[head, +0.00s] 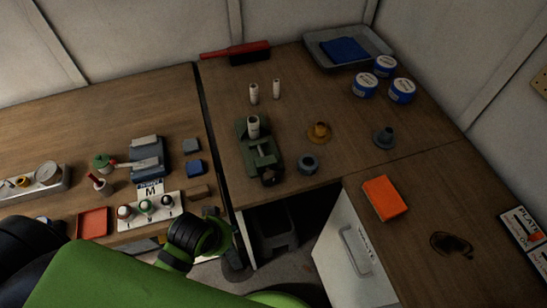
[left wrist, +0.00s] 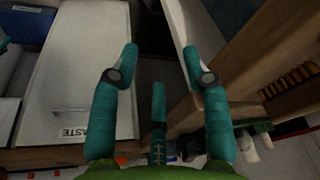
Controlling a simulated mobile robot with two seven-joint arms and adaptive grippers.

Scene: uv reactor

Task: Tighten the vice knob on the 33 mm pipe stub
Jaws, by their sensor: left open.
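The green vice (head: 262,158) stands near the front edge of the middle bench in the head view. A white pipe stub (head: 253,124) stands upright at its far end. A dark round part that looks like its knob (head: 269,178) is at the near end. My left gripper (left wrist: 160,62) is open in the left wrist view, with nothing between its teal fingers. It points at cabinet fronts below bench level, away from the vice. In the head view my left arm reaches in low, in front of the bench; its fingers cannot be made out. My right gripper is not in view.
Two loose pipe stubs (head: 254,93) stand behind the vice. A white drawer front (head: 350,255) projects below the bench, beside an open gap.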

